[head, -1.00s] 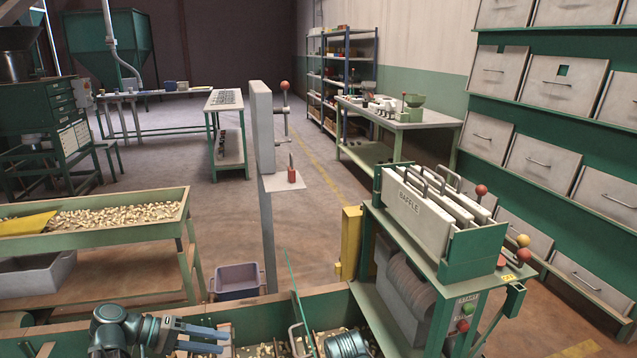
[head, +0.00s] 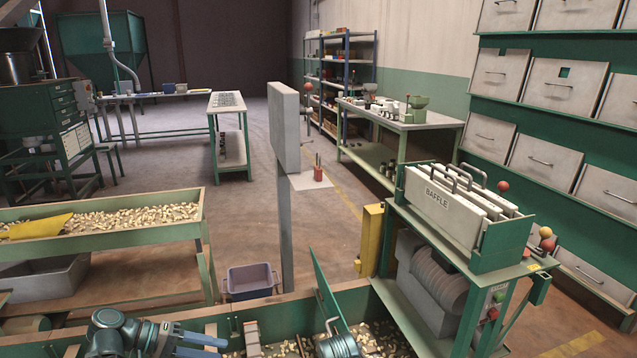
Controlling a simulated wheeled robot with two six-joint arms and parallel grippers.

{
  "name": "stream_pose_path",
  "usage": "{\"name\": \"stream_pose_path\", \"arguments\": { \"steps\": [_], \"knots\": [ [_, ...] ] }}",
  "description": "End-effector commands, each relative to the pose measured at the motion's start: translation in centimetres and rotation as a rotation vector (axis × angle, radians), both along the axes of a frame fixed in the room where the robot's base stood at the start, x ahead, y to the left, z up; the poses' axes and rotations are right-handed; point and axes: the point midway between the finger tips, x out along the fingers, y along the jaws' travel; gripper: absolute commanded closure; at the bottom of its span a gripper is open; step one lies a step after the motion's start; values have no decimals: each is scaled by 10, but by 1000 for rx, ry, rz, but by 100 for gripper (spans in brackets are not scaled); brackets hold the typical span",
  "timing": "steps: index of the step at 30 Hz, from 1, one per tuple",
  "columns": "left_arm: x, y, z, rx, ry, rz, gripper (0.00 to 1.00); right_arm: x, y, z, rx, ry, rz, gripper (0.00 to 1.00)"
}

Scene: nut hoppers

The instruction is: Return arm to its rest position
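Part of my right arm (head: 341,346), a rounded teal wrist, shows at the bottom centre in front of the hopper's compartments. Its fingers are not visible. A thin green panel (head: 328,287) stands tilted in the hopper, just beyond my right wrist.
A cart with a white BAFFLE rack (head: 437,200) stands close on the right. A grey post panel (head: 285,128) rises beyond the hopper. A nut-filled trough (head: 100,241) is at left, a purple bin (head: 251,283) on the floor. The middle aisle is open.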

Motion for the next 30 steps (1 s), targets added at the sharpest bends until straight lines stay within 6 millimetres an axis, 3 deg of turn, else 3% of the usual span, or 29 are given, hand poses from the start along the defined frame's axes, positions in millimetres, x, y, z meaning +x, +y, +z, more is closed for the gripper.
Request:
{"name": "stream_pose_path", "arguments": {
  "steps": [8, 17, 24, 30],
  "knots": [
    [-5, -30, -18, 88, 50, -56, 58, 0, 0, 0, 0, 0, 0, 36],
    [-21, -80, -52, 283, 123, -171, 58, 0, 0, 0, 0, 0, 0, 36],
    [-53, -135, -92, 604, 161, -337, 58, 0, 0, 0, 0, 0, 0, 36],
    [-75, -160, -112, 888, 122, -454, 58, 0, 0, 0, 0, 0, 0, 36]
  ]
}}
